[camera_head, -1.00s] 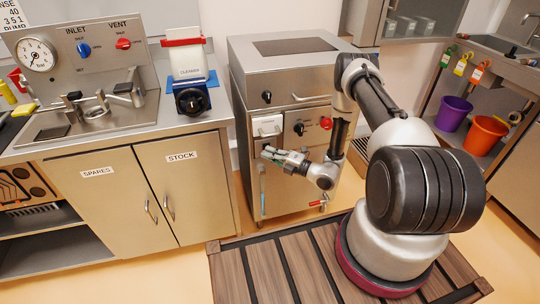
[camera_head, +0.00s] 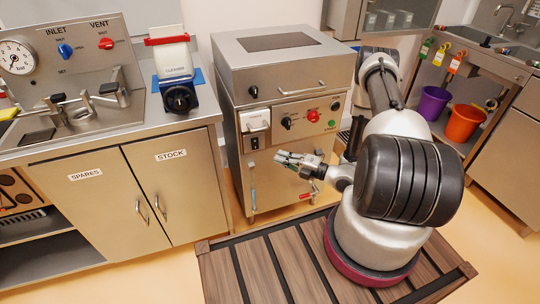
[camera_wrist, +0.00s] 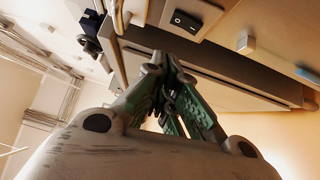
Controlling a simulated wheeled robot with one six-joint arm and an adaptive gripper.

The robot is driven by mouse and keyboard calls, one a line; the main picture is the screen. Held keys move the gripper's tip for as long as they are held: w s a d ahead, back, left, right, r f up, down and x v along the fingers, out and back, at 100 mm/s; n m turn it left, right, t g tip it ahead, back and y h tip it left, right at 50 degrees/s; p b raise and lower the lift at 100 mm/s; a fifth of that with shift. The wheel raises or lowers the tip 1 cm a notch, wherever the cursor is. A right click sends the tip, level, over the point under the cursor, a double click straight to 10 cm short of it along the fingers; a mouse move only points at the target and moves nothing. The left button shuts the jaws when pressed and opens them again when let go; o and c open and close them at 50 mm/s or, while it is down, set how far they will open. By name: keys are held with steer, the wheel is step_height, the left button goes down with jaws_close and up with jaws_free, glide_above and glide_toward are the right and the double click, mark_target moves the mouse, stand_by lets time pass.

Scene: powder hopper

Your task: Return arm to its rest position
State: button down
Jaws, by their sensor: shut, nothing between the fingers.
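My gripper (camera_head: 284,157) is shut and empty. In the head view it points left, in front of the steel cabinet (camera_head: 281,45) with the black knob, red button and white-covered switch. My arm is folded back toward my base at the right. In the wrist view my gripper's green-sided fingers (camera_wrist: 168,72) are together at the centre, with the cabinet front and its black rocker switch (camera_wrist: 186,22) beyond them. I cannot tell the exact gap between the fingertips and the cabinet.
A purple bucket (camera_head: 432,102) and an orange bucket (camera_head: 465,123) stand at the right. A slatted wooden platform (camera_head: 265,268) lies in front.

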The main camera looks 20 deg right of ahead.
steer(key=shift+s+d, duration=0.45)
steer(key=shift+s, duration=0.05)
